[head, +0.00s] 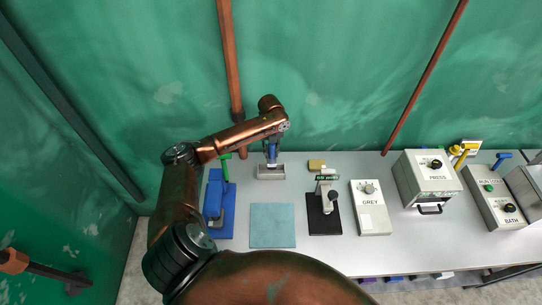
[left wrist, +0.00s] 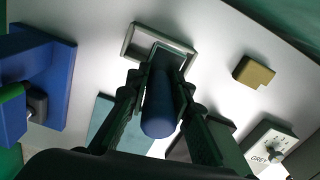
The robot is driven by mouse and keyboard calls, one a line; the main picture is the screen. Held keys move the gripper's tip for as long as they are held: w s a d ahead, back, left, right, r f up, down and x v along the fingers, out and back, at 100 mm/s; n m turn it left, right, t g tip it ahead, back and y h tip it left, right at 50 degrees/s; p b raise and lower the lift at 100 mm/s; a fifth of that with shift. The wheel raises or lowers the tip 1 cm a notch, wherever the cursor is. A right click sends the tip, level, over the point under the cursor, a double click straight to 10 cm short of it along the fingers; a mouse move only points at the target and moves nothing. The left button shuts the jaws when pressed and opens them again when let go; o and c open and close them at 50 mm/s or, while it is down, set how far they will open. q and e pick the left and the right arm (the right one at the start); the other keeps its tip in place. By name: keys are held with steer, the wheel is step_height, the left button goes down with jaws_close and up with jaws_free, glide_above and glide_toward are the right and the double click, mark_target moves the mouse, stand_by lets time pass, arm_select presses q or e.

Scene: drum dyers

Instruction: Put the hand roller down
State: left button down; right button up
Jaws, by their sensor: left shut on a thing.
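The hand roller shows mostly as a blue handle (head: 271,150), upright between the fingers of my left gripper (head: 272,152), which is shut on it. In the left wrist view the blue handle (left wrist: 160,108) lies between the two dark fingers (left wrist: 160,100). The roller's lower end is over or in a small grey tray (head: 270,172). The tray's pale rim (left wrist: 130,42) shows around it in the left wrist view. I cannot tell whether the roller rests in the tray. My right gripper is not in view.
A blue stand (head: 219,208) is left of the tray, a teal mat (head: 272,226) in front. A black-based device (head: 324,215), a yellow block (head: 316,164), the GREY box (head: 371,208) and the PRESS box (head: 426,178) stand to the right. Green walls close the back and left.

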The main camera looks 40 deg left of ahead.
mark_target(271, 157)
arm_select(q)
steer(key=shift+w+a+f, duration=0.1)
steer(key=shift+a+f, duration=0.15)
steer(key=shift+f, duration=0.05)
step_height(271, 157, down, 2)
steer(key=shift+f, duration=0.4)
steer(key=shift+f, duration=0.15)
steer(key=shift+f, duration=0.3)
steer(key=c, duration=1.7)
jaws_free()
step_height(271, 157, up, 13)
steer(key=shift+f+b, duration=0.1)
steer(key=shift+b, duration=0.5)
